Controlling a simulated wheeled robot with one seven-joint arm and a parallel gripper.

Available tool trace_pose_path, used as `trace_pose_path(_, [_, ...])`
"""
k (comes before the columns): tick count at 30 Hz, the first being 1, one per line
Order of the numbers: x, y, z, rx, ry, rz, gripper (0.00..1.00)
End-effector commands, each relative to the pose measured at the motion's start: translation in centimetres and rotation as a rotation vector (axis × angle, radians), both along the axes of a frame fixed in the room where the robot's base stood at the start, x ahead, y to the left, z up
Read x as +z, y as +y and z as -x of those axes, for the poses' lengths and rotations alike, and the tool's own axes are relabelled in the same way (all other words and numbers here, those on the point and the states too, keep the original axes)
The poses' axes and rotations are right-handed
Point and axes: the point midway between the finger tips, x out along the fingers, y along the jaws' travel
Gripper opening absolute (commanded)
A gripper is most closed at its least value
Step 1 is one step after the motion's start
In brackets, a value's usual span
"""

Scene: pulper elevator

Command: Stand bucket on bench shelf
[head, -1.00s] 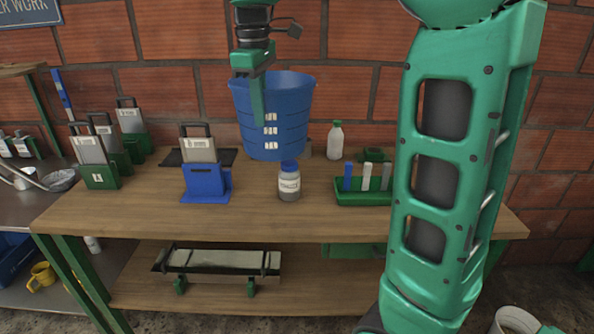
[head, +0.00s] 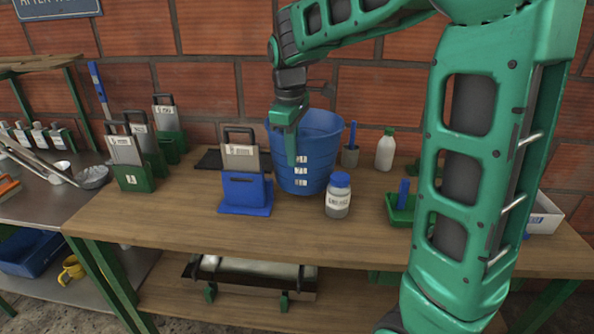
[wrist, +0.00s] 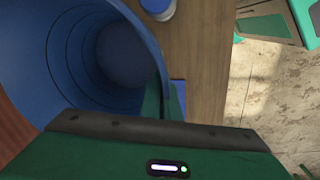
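The blue bucket (head: 315,165) is upright over the bench top (head: 180,205), at or just above its surface; I cannot tell if its base touches. My gripper (head: 292,158) points down at the bucket's near wall, one finger outside it, and is shut on that wall. In the wrist view the bucket (wrist: 75,55) is empty, and the fingers (wrist: 163,105) straddle its rim. The lower shelf (head: 190,310) of the bench holds a long tray (head: 250,272).
A blue holder with a plate (head: 245,192) stands left of the bucket, and a blue-lidded jar (head: 338,198) close in front to its right. A white bottle (head: 385,152) and green rack (head: 402,210) are farther right. Green holders (head: 135,178) stand left.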

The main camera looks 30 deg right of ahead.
Motion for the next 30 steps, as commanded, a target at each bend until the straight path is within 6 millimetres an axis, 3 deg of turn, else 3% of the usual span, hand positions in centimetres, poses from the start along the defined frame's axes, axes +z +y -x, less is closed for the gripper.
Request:
trace_pose_path(12, [-4.0,0.1,0.0,0.001,0.0,0.0,0.0])
trace_pose_path(22, [-4.3,0.2,0.0,0.002,0.0,0.001,0.0])
trace_pose_path(24, [-4.2,0.2,0.0,0.002,0.0,0.0,0.19])
trace_pose_path(30, [-4.2,0.2,0.0,0.002,0.0,0.0,0.21])
